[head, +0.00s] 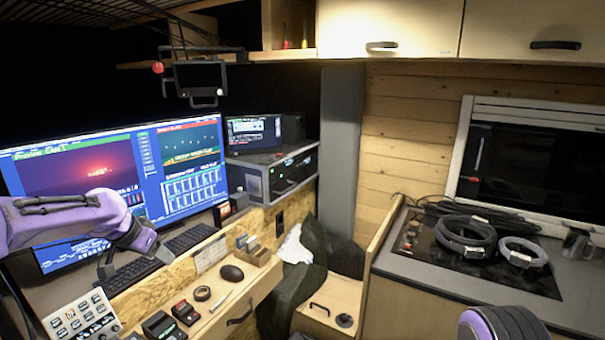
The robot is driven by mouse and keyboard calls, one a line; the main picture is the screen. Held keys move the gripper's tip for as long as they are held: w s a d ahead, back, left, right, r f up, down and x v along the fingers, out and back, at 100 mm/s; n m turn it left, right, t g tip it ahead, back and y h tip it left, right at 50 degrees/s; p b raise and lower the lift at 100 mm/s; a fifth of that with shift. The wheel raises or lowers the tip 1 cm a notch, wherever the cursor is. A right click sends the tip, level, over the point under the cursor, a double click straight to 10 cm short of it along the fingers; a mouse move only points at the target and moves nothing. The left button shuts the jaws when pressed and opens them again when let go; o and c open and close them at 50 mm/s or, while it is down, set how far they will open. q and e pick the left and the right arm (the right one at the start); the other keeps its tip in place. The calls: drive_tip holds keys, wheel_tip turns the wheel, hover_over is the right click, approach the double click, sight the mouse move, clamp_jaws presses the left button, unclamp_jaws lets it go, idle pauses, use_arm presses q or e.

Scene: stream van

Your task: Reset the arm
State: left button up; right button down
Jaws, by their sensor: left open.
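My left arm (60,220) is purple and comes in from the left, in front of the large monitor (178,150). My left gripper (136,264) is open and empty, pointing down over the keyboard (130,272) at the desk. From this view I cannot tell how high it hangs above the keys. A purple and black part of my right arm (500,323) shows at the bottom right edge. My right gripper is out of view.
A button panel (82,318), a mouse (231,273) and a tape roll (202,293) lie on the desk. Cable coils (466,238) rest on the right counter's hob. A small screen rig (200,77) hangs above the monitor. Dark cloth (290,292) drapes mid-scene.

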use_arm(q)
drive_tip(key=s+d+f+n+t+y+b, duration=0.15)
drive_tip(key=s+f+n, duration=0.25)
drive_tip(key=f, duration=0.5)
drive_tip(key=s+f+n+y, duration=0.2)
drive_tip(key=s+f+n, duration=0.15)
drive_tip(key=f, duration=0.55)
drive_tip(key=s+d+f+n+t+y+b, duration=0.1)
drive_tip(key=s+f+n, duration=0.3)
drive_tip(key=f, duration=0.5)
drive_tip(key=s+d+f+g+b, duration=0.1)
drive_tip(key=s+f, duration=0.4)
drive_tip(key=s, duration=0.6)
drive_tip(key=s+d+f+g+b, duration=0.1)
drive_tip(key=s+f, duration=0.4)
drive_tip(key=s, duration=0.6)
drive_tip(key=s+f+g+b, duration=0.2)
drive_tip(key=s+f, duration=0.4)
drive_tip(key=s, duration=0.4)
drive_tip(key=shift+s+d+m+g+y, duration=0.4)
drive_tip(key=shift+m+g+y, duration=0.05)
drive_tip(key=shift+g, duration=0.1)
